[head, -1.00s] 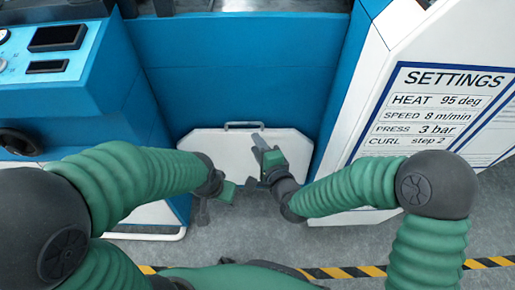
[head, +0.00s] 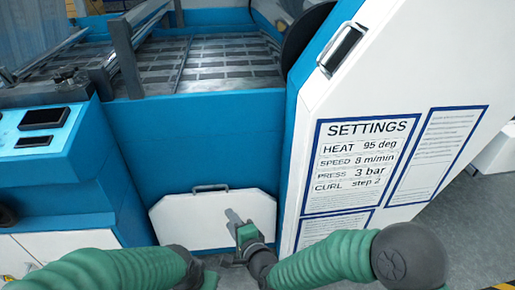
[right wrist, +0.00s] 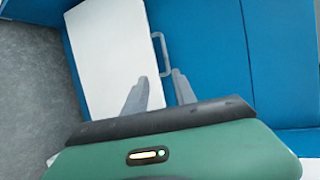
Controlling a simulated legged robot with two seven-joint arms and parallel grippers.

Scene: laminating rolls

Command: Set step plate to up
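The step plate (head: 190,220) is a white panel with cut corners, low on the front of the blue machine. A grey bar handle (head: 210,188) sits along its top edge. I cannot tell its tilt for sure. My right gripper (head: 231,216) is in front of the plate, below and right of the handle. In the right wrist view its two fingers (right wrist: 160,76) are apart with nothing between them, pointing toward the handle (right wrist: 161,54) and the plate's edge. My left gripper (head: 206,270) is at the bottom edge of the head view, mostly cut off.
A white side cabinet (head: 400,75) with a settings sheet (head: 355,165) stands on the right. A blue control console (head: 55,150) stands on the left. A slatted bed (head: 210,62) lies above the blue front panel (head: 190,140).

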